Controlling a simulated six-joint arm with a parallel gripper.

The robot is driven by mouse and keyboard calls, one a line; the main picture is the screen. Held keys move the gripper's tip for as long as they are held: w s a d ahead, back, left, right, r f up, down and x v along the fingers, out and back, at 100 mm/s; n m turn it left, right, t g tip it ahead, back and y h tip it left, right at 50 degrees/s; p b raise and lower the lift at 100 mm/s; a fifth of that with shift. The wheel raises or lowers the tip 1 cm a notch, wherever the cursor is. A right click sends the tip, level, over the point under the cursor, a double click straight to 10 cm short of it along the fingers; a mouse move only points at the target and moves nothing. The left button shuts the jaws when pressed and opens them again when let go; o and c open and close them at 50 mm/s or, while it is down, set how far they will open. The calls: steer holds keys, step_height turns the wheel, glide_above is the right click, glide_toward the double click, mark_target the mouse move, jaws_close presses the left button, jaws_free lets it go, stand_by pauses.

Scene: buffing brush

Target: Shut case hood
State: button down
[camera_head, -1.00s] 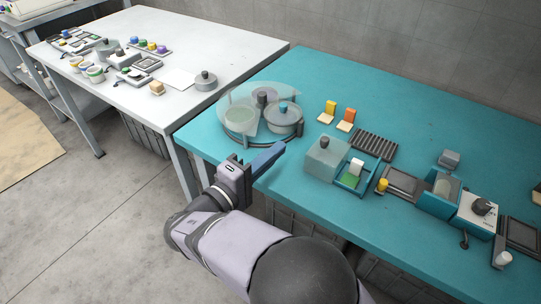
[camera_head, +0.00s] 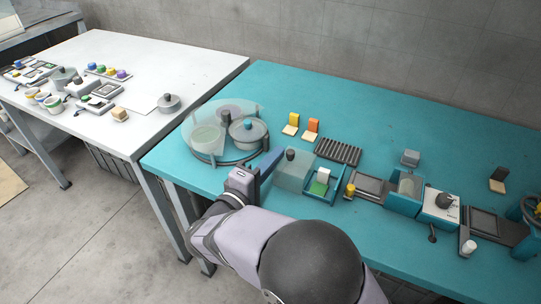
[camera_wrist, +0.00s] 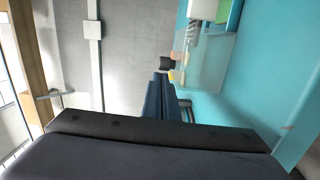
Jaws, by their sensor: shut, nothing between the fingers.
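A clear, box-shaped hood (camera_head: 294,178) with a dark knob (camera_head: 290,154) stands at the front of the teal table. Right beside it, on its right, is an open teal case (camera_head: 340,190) holding a white block (camera_head: 323,174) and a green piece (camera_head: 318,188). My gripper (camera_head: 277,155) is shut and empty, with its blue fingers just left of the hood. I cannot tell whether they touch it. In the wrist view, the closed fingers (camera_wrist: 160,82) point toward the dark knob, and the clear hood (camera_wrist: 204,68) is to their right.
A round clear-covered turntable (camera_head: 205,155) with pots stands left of my gripper. Behind the hood are yellow (camera_head: 293,120) and orange (camera_head: 312,126) blocks and a ribbed dark rack (camera_head: 338,151). More fixtures (camera_head: 440,208) line the front edge to the right.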

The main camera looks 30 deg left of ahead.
mark_target(301, 174)
steer(key=d+b, duration=0.3)
steer(key=d, duration=0.5)
steer(key=shift+f, duration=0.1)
stand_by(0.3)
steer(key=shift+a+b, duration=0.45)
steer(key=shift+a, duration=0.05)
steer(key=a, duration=0.2)
steer(key=a+b, duration=0.1)
steer(key=a, duration=0.1)
steer(key=shift+s, duration=0.4)
steer(key=s, duration=0.9)
steer(key=shift+s+a+r, duration=0.2)
steer(key=shift+s+a, duration=0.05)
steer(key=shift+s, duration=0.15)
